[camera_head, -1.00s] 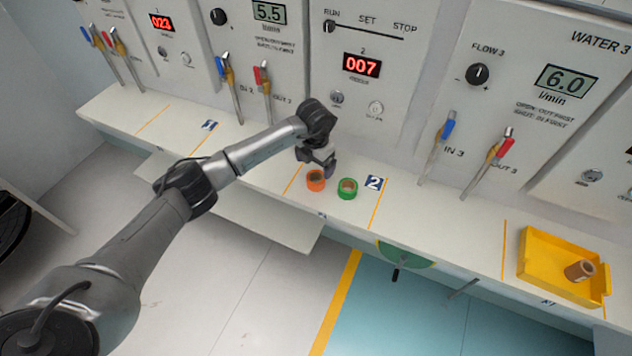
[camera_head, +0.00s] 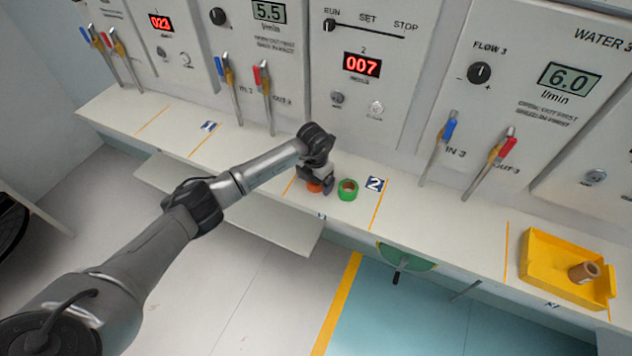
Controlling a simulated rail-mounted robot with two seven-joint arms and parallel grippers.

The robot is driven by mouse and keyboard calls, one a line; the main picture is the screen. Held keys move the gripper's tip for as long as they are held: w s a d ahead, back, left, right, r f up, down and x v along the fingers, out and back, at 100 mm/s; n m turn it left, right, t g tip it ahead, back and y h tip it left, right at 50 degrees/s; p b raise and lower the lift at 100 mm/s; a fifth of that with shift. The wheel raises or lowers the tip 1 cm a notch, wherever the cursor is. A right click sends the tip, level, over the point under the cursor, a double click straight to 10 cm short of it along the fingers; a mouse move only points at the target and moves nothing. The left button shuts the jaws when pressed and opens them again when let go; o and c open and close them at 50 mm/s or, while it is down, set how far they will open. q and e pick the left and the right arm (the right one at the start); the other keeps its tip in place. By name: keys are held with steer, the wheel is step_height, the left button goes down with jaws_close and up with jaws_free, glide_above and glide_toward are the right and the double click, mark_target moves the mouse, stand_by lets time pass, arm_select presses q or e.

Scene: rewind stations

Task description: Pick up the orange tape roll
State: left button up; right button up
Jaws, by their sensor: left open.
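The orange tape roll (camera_head: 314,187) lies on the white ledge, left of the blue number 2 label. My left gripper (camera_head: 318,184) is down at the roll and open. It covers most of the roll, so only a piece of orange shows below it. I cannot tell whether the fingers touch the roll. My right gripper is not in view.
A green tape roll (camera_head: 347,190) stands close on the right of the orange one. A yellow tray (camera_head: 545,279) with a brown roll (camera_head: 583,272) sits at the right end of the ledge (camera_head: 450,226). Panels with valve handles rise behind.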

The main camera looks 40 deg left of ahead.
arm_select(q)
steer(key=shift+c, duration=0.3)
steer(key=c, duration=0.9)
steer(key=shift+c, duration=0.2)
steer(key=shift+r, duration=0.15)
